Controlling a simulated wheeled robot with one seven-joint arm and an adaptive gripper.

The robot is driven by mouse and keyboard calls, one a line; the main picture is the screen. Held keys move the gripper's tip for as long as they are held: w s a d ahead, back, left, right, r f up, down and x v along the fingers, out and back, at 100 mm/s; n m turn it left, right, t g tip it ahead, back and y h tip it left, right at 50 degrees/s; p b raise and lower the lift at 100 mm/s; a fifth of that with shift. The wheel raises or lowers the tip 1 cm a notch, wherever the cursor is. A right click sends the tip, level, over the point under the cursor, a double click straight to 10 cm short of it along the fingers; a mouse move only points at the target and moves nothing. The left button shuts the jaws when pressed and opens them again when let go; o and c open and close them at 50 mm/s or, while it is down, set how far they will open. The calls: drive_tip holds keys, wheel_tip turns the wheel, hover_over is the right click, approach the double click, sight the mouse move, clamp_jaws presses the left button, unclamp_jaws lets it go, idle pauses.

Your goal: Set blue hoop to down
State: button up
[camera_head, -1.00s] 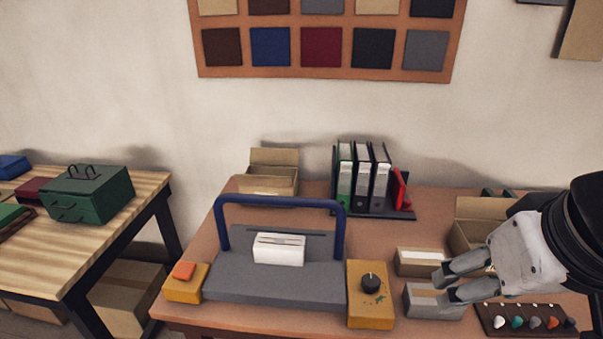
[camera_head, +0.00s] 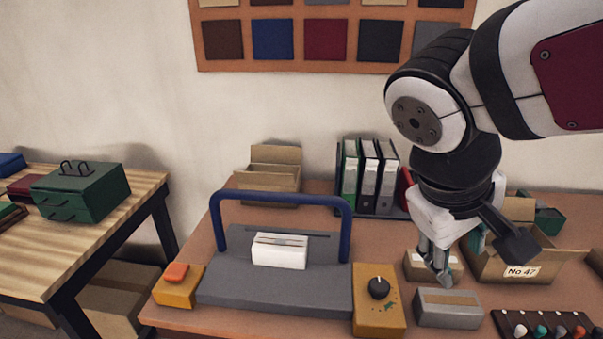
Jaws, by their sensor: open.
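The blue hoop (camera_head: 281,196) is a thick blue bar bent into an arch. It stands upright over a grey machine base (camera_head: 268,290), with a leg at each side. A white block with a slot (camera_head: 280,250) sits on the base inside the arch. A yellow block with an orange button (camera_head: 178,285) is at the left and a yellow block with a black knob (camera_head: 379,300) at the right. My gripper (camera_head: 440,276) points down at the right, over the small boxes and apart from the hoop. It is open, its fingers partly hidden by my wrist.
A grey box (camera_head: 447,307) and an open carton marked No 47 (camera_head: 520,270) stand at the right. Several binders (camera_head: 367,178) and an open carton (camera_head: 270,175) stand at the back. A side table (camera_head: 60,235) holds a green toolbox (camera_head: 80,192).

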drive_tip(key=w+a+f+n+t+h+b, duration=0.2)
drive_tip(key=w+a+f+n+h+b, duration=0.15)
drive_tip(key=w+a, duration=0.5)
drive_tip(key=n+t+b, duration=0.5)
drive_tip(key=n+t, duration=0.1)
drive_tip(key=t, duration=0.3)
approach(280, 200)
drive_tip(key=shift+y, duration=0.45)
drive_tip(key=x, duration=1.1)
drive_tip(key=shift+w+d+r, duration=0.1)
drive_tip(key=shift+d+r, duration=0.05)
drive_tip(key=shift+d, duration=0.1)
drive_tip(key=shift+c, duration=0.2)
clamp_jaws()
